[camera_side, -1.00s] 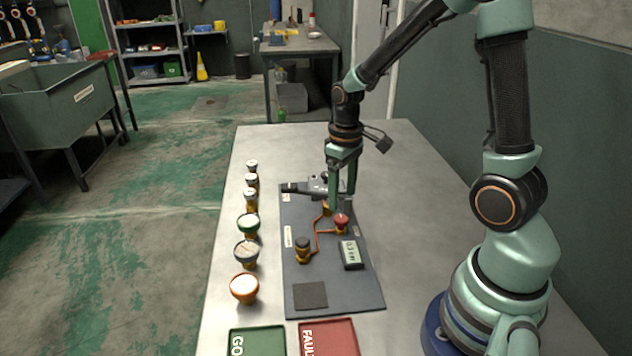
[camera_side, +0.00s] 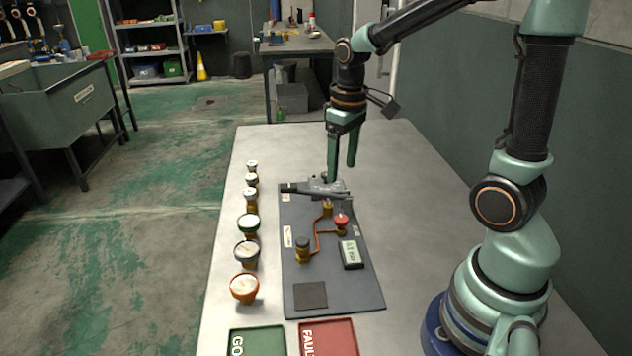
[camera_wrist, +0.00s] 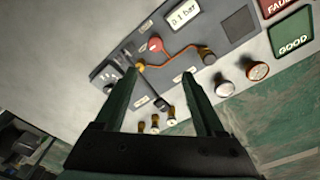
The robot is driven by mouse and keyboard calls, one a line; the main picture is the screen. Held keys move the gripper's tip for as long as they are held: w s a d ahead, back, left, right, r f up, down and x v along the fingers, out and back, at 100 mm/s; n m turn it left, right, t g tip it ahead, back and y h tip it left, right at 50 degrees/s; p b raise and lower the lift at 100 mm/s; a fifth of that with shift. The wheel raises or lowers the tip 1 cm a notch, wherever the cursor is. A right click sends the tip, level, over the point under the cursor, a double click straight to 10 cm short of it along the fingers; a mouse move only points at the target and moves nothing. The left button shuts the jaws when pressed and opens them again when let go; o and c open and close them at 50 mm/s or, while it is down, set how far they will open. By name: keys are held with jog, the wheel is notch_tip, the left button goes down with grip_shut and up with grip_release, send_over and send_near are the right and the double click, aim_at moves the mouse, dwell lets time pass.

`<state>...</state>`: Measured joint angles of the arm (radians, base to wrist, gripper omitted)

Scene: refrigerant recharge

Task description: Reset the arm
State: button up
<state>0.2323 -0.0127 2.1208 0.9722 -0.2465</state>
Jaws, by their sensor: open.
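My gripper (camera_side: 342,172) is above the far end of the dark panel board (camera_side: 346,293), with its two green fingers apart and nothing between them. It also shows open in the wrist view (camera_wrist: 158,72). Below the fingertips, a grey tool-like fitting with a black handle (camera_side: 300,188) lies across the far end of the board. The board carries copper piping, a red knob (camera_side: 341,219), a dark knob (camera_side: 302,243) and a small display (camera_side: 350,254). In the wrist view the display (camera_wrist: 183,15) seems to read 0.1 bar.
Several round gauges or caps stand in a row along the table's left side, the nearest one orange-rimmed (camera_side: 244,287). A green tray (camera_side: 258,342) and a red tray (camera_side: 328,338) lie at the near edge. The table right of the board is clear.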

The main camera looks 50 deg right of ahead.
jog(key=s+a+r+t, duration=0.5)
jog(key=a+r, duration=0.2)
jog(key=a, duration=0.1)
jog(key=shift+r, duration=0.3)
